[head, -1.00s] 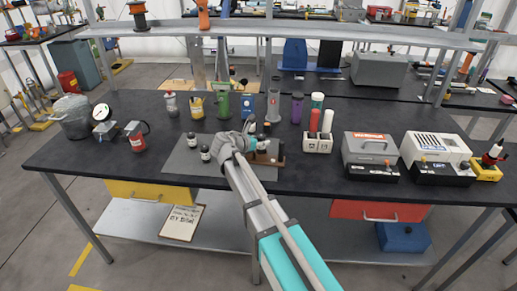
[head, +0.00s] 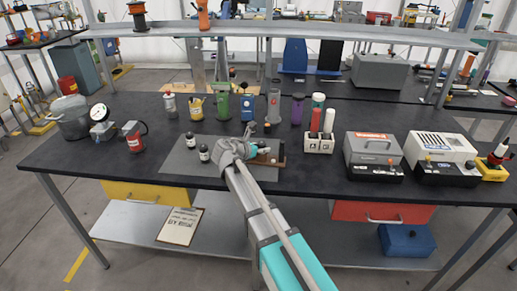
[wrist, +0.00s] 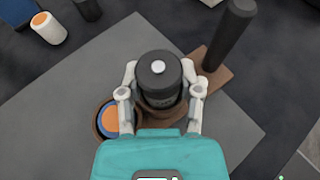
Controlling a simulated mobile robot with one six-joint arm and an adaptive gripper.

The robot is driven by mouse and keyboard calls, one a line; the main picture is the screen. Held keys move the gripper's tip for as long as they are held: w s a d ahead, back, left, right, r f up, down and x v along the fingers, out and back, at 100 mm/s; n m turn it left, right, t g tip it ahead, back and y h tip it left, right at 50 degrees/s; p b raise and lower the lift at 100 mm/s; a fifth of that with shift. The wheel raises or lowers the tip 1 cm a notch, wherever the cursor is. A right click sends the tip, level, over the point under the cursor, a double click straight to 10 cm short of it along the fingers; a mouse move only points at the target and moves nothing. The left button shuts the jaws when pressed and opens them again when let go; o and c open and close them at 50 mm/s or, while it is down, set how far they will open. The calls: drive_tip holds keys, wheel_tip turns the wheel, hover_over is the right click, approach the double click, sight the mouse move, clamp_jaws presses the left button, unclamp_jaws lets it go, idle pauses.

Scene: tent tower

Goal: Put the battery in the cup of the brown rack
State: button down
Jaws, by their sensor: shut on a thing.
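My gripper (wrist: 159,96) is shut on a black battery (wrist: 158,72), a short upright cylinder with a pale round terminal on top. In the wrist view the battery stands over the cup of the brown rack (wrist: 208,82), whose brown ring shows just below it. I cannot tell whether the battery's bottom is inside the cup. A tall dark post (wrist: 230,35) rises from the rack's far right part. In the head view my gripper (head: 254,151) is at the brown rack (head: 279,163), and the battery is mostly hidden.
A brown round holder with an orange and blue disc (wrist: 108,118) sits just left of the battery. The rack stands on a grey mat (head: 170,168) with two dark jars (head: 190,140) at left. Several bottles and tools line up behind. A white block with cylinders (head: 318,146) stands right.

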drive_tip(key=shift+f, duration=0.15)
drive_tip(key=shift+c, duration=1.4)
unclamp_jaws()
drive_tip(key=shift+r, duration=0.25)
drive_tip(key=p+v, duration=0.4)
drive_tip(key=v, duration=0.8)
drive_tip(key=shift+p, duration=0.4)
drive_tip(key=shift+s+d, duration=0.1)
